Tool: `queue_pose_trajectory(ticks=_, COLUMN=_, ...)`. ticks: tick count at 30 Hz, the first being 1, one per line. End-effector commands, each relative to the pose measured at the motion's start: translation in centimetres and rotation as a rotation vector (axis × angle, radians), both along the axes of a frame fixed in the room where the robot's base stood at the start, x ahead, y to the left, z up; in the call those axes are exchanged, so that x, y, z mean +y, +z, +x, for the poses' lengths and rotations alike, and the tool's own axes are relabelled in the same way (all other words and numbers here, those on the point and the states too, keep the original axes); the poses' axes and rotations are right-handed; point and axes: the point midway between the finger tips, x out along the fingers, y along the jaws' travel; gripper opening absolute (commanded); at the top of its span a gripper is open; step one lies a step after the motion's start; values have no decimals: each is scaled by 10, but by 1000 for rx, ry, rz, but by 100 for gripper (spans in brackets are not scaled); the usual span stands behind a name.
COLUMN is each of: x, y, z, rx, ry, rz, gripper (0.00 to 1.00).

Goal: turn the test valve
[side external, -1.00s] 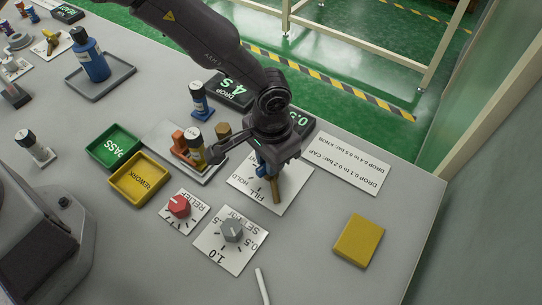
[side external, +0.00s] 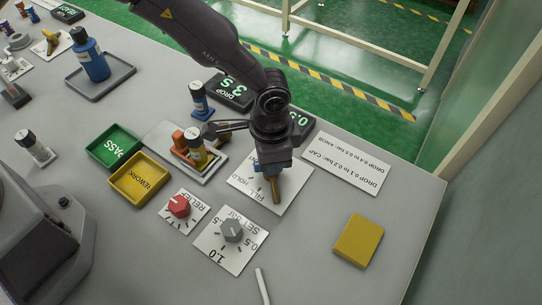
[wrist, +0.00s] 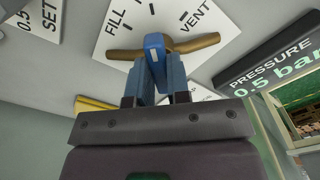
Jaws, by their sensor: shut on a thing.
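The test valve is a brass bar (wrist: 205,43) with a blue lever (wrist: 154,46) on a white plate (wrist: 113,33) marked FILL, HOLD and VENT. In the wrist view the lever lies across the bar, between the FILL and VENT marks. My gripper (wrist: 160,72) is shut on the blue lever. In the side view my gripper (side external: 270,168) is low over the plate and hides much of the valve; one end of the brass bar (side external: 277,192) shows in front of it.
A red RELIEF knob (side external: 179,206) and a grey SET knob (side external: 232,230) stand nearby. Two black displays (side external: 232,90) stand behind. A yellow block (side external: 358,240) lies right, with bare table around it.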

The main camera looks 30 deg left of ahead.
Motion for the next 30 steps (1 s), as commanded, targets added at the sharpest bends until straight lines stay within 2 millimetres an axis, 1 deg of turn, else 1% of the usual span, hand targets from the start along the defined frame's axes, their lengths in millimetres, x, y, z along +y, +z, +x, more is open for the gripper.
queue_pose_trajectory(ticks=8, x=0, y=1, z=0, rx=0, ry=0, rz=1, gripper=0)
queue_pose_trajectory(ticks=9, x=0, y=1, z=0, rx=0, ry=0, rz=1, gripper=19)
queue_pose_trajectory(ticks=11, x=0, y=1, z=0, rx=0, ry=0, rz=1, gripper=33)
queue_pose_trajectory(ticks=12, x=0, y=1, z=0, rx=0, ry=0, rz=1, gripper=42)
queue_pose_trajectory(ticks=20, x=0, y=1, z=0, rx=0, ry=0, rz=0, gripper=43)
queue_pose_trajectory(ticks=23, x=0, y=5, z=0, rx=-1, ry=0, rz=0, gripper=43)
queue_pose_trajectory(ticks=26, x=0, y=17, z=1, rx=-3, ry=0, rz=-1, gripper=43)
queue_pose_trajectory(ticks=29, x=0, y=37, z=1, rx=-4, ry=-1, rz=-1, gripper=43)
queue_pose_trajectory(ticks=30, x=0, y=46, z=1, rx=-5, ry=0, rz=-2, gripper=43)
